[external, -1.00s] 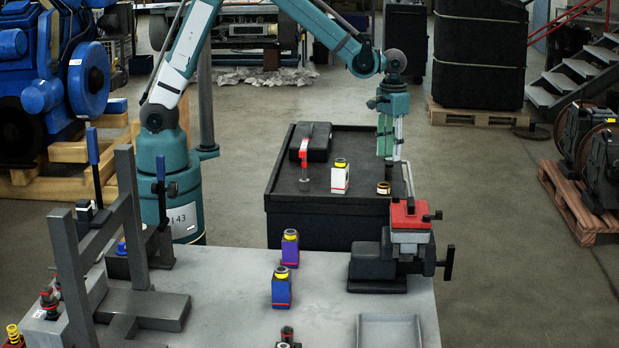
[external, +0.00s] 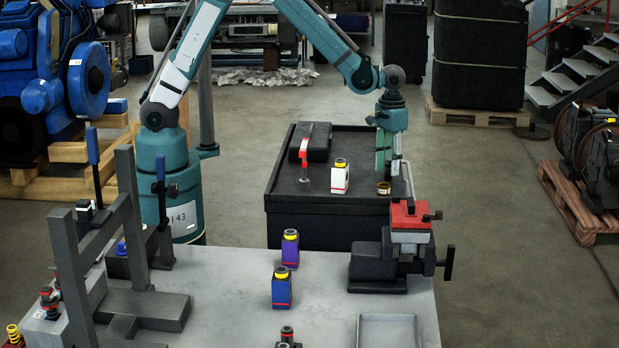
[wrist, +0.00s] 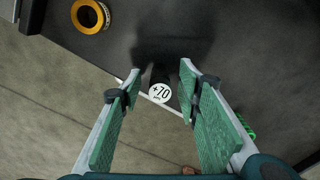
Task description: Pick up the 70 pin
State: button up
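The 70 pin (wrist: 160,92) shows in the wrist view as a dark piece with a round white face marked +70. It lies in the gap between my fingertips, near the edge of the black bench top. My gripper (wrist: 160,82) is open, with one green-padded finger on each side of the pin and a visible gap to each. How far the fingertips reach down along the pin is hard to tell. In the external view my gripper (external: 388,172) hangs low over the right side of the black bench (external: 325,205); I cannot make out the pin there.
A brass-coloured ring (wrist: 90,16) lies near the pin; it also shows in the external view (external: 383,188). A white box with a yellow top (external: 340,178) and a red-handled tool (external: 305,160) are to the left. A red-topped vise (external: 410,222) stands close in front.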

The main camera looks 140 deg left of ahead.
aim_at(390, 159)
dwell(0.3)
jog(key=c, duration=1.1)
jog(key=shift+r, duration=0.15)
jog(key=shift+r, duration=4.9)
